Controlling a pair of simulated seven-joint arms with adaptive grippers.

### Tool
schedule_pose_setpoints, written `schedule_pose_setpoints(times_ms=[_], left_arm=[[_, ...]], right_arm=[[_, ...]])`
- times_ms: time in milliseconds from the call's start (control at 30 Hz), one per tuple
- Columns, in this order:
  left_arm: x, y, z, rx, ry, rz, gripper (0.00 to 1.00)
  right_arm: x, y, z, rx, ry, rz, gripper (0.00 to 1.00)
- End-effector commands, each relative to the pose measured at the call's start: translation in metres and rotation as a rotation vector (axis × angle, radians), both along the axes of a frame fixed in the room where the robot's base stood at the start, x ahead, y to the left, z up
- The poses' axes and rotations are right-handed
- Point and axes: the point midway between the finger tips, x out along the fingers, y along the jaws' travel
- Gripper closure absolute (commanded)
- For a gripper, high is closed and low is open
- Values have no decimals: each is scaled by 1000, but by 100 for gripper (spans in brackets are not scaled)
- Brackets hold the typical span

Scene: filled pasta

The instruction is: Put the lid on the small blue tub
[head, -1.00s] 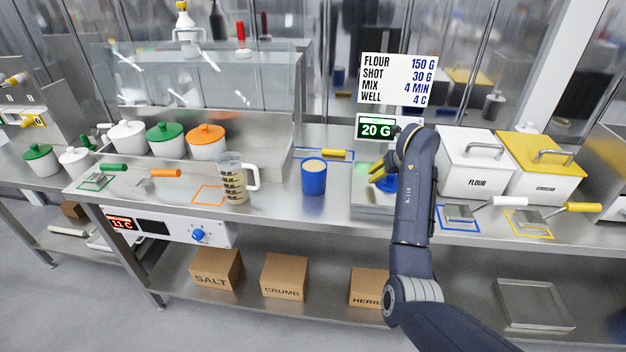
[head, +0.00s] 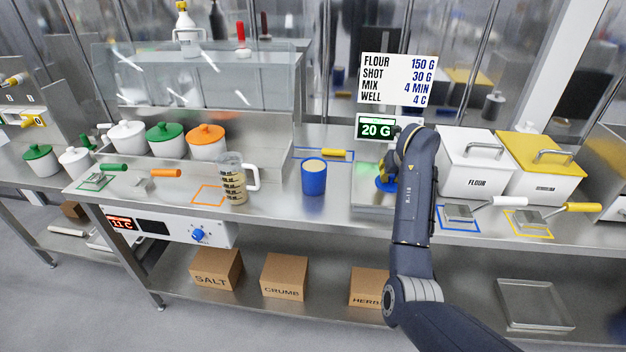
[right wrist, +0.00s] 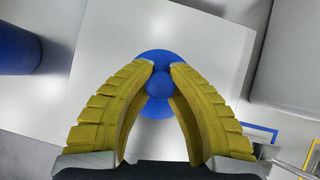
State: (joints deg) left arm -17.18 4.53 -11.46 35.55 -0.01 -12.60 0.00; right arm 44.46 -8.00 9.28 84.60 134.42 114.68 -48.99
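The small blue tub (head: 313,178) stands upright and uncovered on the steel counter, with a pale yellowish top. Its blue side shows at the left of the right wrist view (right wrist: 18,45). The blue lid (head: 384,186) lies on the scale plate, partly hidden by my right arm. In the right wrist view the lid (right wrist: 157,57) is a round disc with a ball knob. My right gripper (right wrist: 162,68) points down over it, its yellow fingers closed against both sides of the knob. My left gripper is not in view.
The scale's display (head: 376,130) reads 20 G. A measuring jug (head: 233,180) stands left of the tub. The flour bin (head: 474,165) is right of my arm. A yellow-handled tool (head: 333,153) lies behind the tub. Counter between tub and scale is clear.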

Motion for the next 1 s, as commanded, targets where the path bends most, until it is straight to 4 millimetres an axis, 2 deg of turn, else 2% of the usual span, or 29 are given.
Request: schedule_pose_setpoints(times_ms=[367, 1000], left_arm=[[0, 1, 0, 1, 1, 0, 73], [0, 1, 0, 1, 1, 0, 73]], right_arm=[[0, 1, 1, 2, 2, 1, 100], [0, 0, 28, 1, 0, 1, 100]])
